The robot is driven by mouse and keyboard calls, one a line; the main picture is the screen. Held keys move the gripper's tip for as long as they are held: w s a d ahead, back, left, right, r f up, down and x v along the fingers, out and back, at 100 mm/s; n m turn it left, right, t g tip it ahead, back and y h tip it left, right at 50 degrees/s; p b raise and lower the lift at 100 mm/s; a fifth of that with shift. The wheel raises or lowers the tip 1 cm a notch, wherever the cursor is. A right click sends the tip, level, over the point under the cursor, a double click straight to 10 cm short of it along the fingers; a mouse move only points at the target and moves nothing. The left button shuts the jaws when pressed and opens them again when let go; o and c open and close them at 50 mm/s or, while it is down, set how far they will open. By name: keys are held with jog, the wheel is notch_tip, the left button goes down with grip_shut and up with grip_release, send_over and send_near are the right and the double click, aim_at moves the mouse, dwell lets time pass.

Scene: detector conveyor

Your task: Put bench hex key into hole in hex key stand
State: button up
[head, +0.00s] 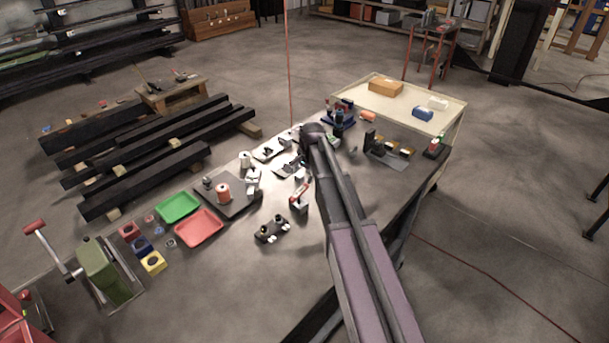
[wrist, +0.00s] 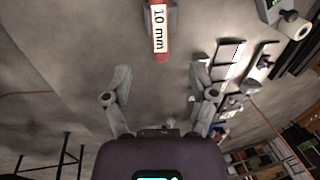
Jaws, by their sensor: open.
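In the wrist view my gripper (wrist: 162,86) is open, with its two fingers wide apart and nothing between them. A red piece with a white "10 mm" label (wrist: 160,28) is ahead of the fingertips, near the top edge, apart from them. I cannot tell whether it belongs to the hex key or its stand. In the head view a small red piece on a grey block (head: 300,199) stands on the workbench left of my arm; it may be the same thing. I cannot make out the key's shaft or the stand's hole. My gripper is not clearly visible in the head view.
The grey workbench (head: 255,290) holds a green tray (head: 179,207), a red tray (head: 199,228), several coloured blocks and a green hand-cranked machine (head: 103,268). A small black fixture (head: 271,230) is near the red piece. A cream table (head: 375,94) stands behind. The front bench surface is clear.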

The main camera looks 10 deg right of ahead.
aim_at(297, 190)
jog(key=shift+w+a+f+b, duration=0.25)
jog(key=shift+w+f+b, duration=0.1)
jog(key=shift+f+b, duration=1.5)
jog(key=shift+w+a+f+b, duration=0.2)
jog(key=shift+w+f+b, duration=0.1)
jog(key=shift+f+b, duration=1.5)
jog(key=shift+w+a+f+b, duration=0.25)
jog(key=shift+w+f+b, duration=0.1)
jog(key=shift+f+b, duration=1.5)
jog(key=shift+f, duration=0.1)
grip_shut()
jog(key=shift+r+p, duration=0.2)
jog(key=shift+p, duration=0.2)
jog(key=shift+r+p, duration=2.05)
jog(key=shift+r, duration=0.05)
jog(key=shift+r, duration=0.1)
